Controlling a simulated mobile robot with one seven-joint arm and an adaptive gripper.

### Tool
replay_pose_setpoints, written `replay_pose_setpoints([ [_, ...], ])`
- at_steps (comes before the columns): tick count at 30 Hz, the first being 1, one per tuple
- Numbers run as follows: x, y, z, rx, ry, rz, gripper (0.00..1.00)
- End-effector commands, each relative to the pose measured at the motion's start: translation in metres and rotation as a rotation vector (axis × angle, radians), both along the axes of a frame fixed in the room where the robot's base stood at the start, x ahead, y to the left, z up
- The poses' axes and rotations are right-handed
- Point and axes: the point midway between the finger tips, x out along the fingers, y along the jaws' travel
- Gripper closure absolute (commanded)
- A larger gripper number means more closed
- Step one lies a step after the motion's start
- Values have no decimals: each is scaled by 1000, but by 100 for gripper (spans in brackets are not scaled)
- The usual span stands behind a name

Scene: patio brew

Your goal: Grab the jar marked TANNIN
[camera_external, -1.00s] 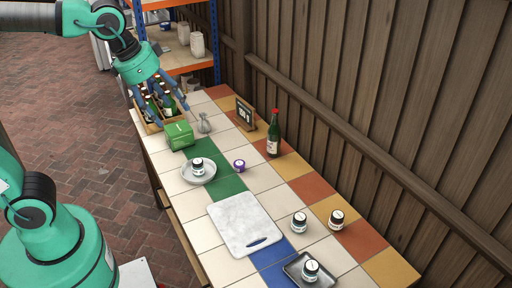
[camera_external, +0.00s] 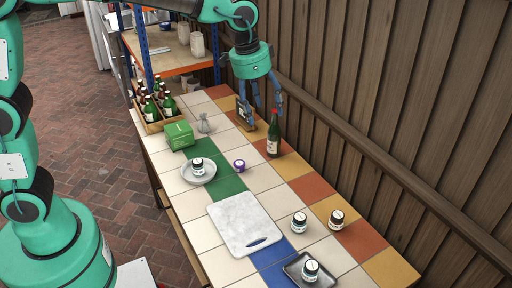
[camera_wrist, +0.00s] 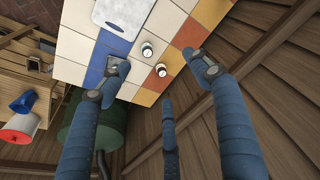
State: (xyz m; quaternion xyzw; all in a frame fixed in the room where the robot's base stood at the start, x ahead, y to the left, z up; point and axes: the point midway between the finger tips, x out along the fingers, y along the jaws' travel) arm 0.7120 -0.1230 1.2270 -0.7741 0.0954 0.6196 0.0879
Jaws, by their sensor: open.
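Several small jars with pale labels stand on the tiled table; I cannot read TANNIN on any. One jar (camera_external: 299,222) and another jar (camera_external: 336,219) stand on tiles at the near right; both show in the wrist view, as one jar (camera_wrist: 147,49) and another jar (camera_wrist: 161,71). A third jar (camera_external: 310,270) is on a dark tray, and another jar (camera_external: 198,167) on a round plate. A purple-topped container (camera_external: 239,166) sits mid-table. My gripper (camera_external: 262,110) is open and empty, above the table's far right side near the green bottle, away from the jars.
The green bottle (camera_external: 273,138) stands upright by the fence (camera_external: 390,90); a small sign (camera_external: 243,117) is partly behind my fingers. A white board (camera_external: 240,222) lies near the tray (camera_external: 293,268). A green box (camera_external: 179,135) and bottle crate (camera_external: 152,125) stand far left.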

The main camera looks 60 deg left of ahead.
Motion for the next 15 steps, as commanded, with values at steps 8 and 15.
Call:
replay_pose_setpoints([
  [8, 61, -35, -38, 13, 47, -46, 36],
  [15, 106, -67, -79, 22, 87, -84, 36],
])
